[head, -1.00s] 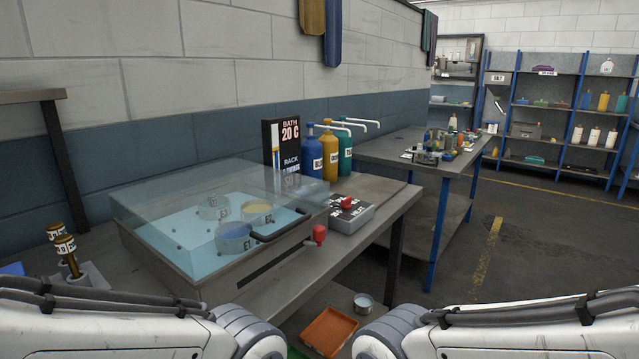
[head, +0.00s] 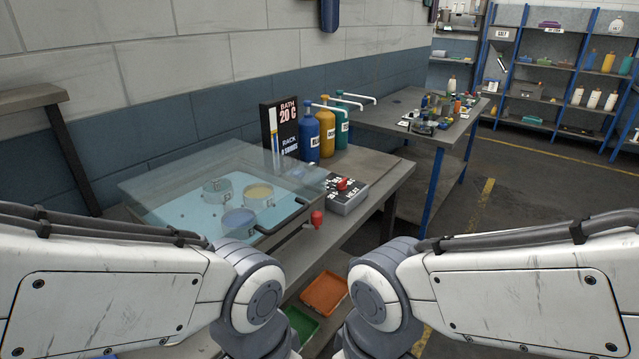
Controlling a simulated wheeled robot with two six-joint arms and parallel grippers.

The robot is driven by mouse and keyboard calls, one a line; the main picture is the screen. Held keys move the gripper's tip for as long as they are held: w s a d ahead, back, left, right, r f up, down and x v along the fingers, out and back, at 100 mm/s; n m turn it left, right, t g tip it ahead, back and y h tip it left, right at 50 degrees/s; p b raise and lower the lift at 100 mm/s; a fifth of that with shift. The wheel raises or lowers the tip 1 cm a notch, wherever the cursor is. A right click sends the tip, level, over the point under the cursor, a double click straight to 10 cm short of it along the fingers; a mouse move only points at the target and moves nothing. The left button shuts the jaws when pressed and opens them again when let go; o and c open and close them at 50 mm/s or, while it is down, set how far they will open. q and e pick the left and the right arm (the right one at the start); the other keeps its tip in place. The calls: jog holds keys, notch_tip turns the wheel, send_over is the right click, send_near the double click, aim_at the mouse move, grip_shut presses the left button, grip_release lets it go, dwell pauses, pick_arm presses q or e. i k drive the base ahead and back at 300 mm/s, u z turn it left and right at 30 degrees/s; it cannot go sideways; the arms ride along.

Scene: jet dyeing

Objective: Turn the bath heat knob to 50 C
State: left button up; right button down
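The bath heat knob (head: 342,184) is a small red knob on top of a grey control box (head: 349,202), whose dark top face carries white lettering including HEAT. The box stands on the bench just right of the bath. The display panel (head: 281,130) behind the bath reads BATH 20 C, with a RACK line below it. The bath (head: 283,225) holds blue liquid and several cups under a clear lid. My two arms come in from the lower left and lower right. Both grippers are out of the frame, so whether they are open or shut is hidden.
Blue (head: 310,138), yellow (head: 328,138) and teal (head: 342,130) pump bottles stand behind the control box. A red tap (head: 317,219) sticks out at the bath's front corner. An orange tray (head: 324,293) and a green tray (head: 300,325) lie low below the bench.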

aim_at(341, 185)
jog(key=z, duration=0.05)
jog(key=k, duration=0.45)
jog(key=z, duration=0.5)
jog(key=i, duration=0.9)
jog(key=u, duration=0.65)
jog(key=i, duration=0.45)
jog(key=u, duration=0.4)
